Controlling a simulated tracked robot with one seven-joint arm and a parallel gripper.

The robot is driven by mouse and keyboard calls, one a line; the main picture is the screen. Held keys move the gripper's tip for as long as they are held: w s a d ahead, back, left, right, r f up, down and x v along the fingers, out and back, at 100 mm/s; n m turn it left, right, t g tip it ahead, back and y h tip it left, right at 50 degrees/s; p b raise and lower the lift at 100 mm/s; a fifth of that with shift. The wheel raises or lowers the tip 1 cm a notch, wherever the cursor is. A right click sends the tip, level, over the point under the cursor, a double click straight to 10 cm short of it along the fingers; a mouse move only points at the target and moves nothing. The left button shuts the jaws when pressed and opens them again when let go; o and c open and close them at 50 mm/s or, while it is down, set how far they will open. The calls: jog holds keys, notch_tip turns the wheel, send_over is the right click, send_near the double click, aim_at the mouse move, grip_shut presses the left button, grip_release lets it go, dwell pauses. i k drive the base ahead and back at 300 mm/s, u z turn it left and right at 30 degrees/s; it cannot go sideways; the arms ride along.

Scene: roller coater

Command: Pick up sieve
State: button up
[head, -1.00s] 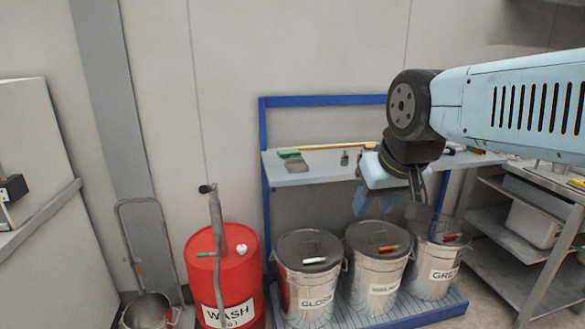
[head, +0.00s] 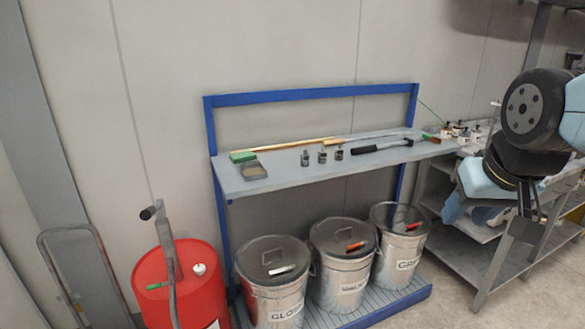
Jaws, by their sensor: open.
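I cannot make out a sieve for certain in the head view. A grey, roughly square item (head: 253,170) lies at the left end of the blue-framed shelf (head: 285,173), but it is too small to identify. My gripper (head: 527,228) is at the right, pointing down in front of the grey metal rack, with its jaws open and nothing visible between them. It is well apart from the shelf items.
The shelf also holds a green-headed tool (head: 243,156), three small dark pots (head: 322,155) and a black-handled tool (head: 368,149). Lidded metal bins (head: 345,265) stand below. A red drum (head: 185,285) is left. Small containers (head: 462,132) top the rack (head: 470,262).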

aim_at(255, 171)
jog(key=u, duration=0.2)
jog(key=i, duration=0.15)
jog(key=z, duration=2.1)
jog(key=k, duration=2.2)
jog(key=u, duration=1.7)
jog(key=i, duration=0.7)
jog(key=u, duration=0.1)
